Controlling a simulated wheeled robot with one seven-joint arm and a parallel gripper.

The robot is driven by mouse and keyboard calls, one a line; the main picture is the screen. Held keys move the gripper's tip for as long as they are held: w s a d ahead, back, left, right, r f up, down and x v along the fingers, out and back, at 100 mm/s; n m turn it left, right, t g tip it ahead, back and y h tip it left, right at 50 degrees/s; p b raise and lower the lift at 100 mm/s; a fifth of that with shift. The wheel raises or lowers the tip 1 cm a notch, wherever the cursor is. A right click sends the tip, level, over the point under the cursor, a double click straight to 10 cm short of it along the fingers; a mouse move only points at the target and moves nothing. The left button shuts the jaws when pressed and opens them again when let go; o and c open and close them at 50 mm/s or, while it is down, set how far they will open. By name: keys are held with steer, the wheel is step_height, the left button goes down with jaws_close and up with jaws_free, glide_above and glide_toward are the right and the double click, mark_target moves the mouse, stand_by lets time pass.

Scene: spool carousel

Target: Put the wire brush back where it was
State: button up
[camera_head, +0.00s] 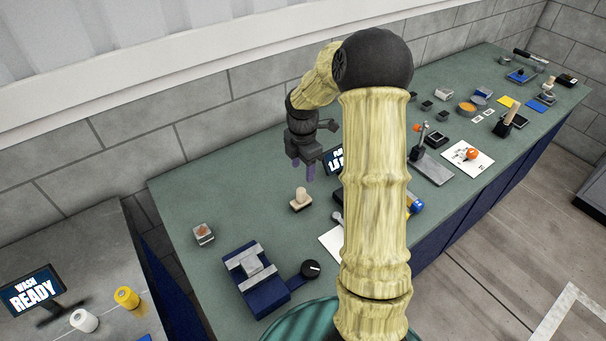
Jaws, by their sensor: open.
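My gripper (303,168) hangs over the back part of the green bench, fingers pointing down. It is open, with nothing visible between its purple fingertips. I cannot pick out the wire brush for certain. A wooden handle (511,111) stands tilted in a dark block on the right half of the bench, and a dark-handled tool (530,56) lies at the far right end; either is too small to identify. A pale peg on a small base (300,200) stands below my gripper in the picture, apart from it. My arm hides the middle of the bench.
The green bench (185,205) holds a blue vise-like fixture (250,278), a black knob (311,268) and a small box with an orange button (203,233). A screen (334,160) stands partly behind my arm. A side table at left holds a sign (32,291) and spools (127,297).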

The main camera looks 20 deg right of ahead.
stand_by(0.5)
steer(key=s+a+r+m+t, duration=0.1)
steer(key=s+a+r+m, duration=0.2)
steer(key=s+m, duration=0.6)
steer(key=s+a+r+m+t, duration=0.1)
steer(key=s+a+r+m, duration=0.2)
steer(key=s+a+m, duration=0.5)
steer(key=s+m, duration=0.2)
steer(key=m, duration=0.1)
steer(key=shift+a+t, duration=0.2)
steer(key=shift+t, duration=0.1)
steer(key=shift+s, duration=0.1)
stand_by(1.1)
